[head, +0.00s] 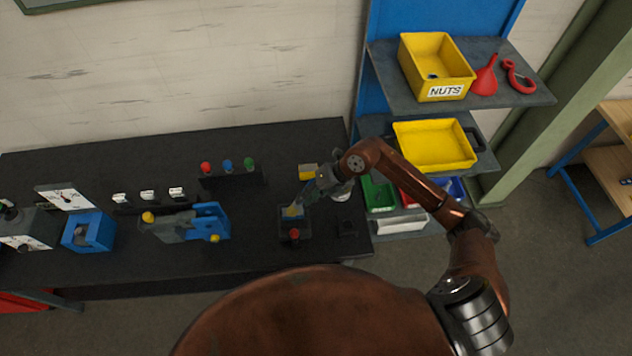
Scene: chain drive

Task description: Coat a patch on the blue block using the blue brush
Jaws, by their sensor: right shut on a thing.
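My right gripper (318,183) is over the right part of the dark bench, shut on a small tool that is mostly hidden by the fingers. I cannot tell for sure whether it is the blue brush. Below the gripper is a dark open box (295,224) with a bluish and yellow patch inside and a red knob at its front. A blue block (88,232) with a dark recess sits at the left of the bench. A grey and blue vise-like piece (208,222) with yellow knobs lies in the middle. My left gripper is not in view.
A rack (233,180) with red, blue and green knobs stands at the back. A yellow block (308,171) is behind the gripper. Shelves at the right hold a yellow NUTS bin (437,66), another yellow bin (434,145) and a red funnel (485,77).

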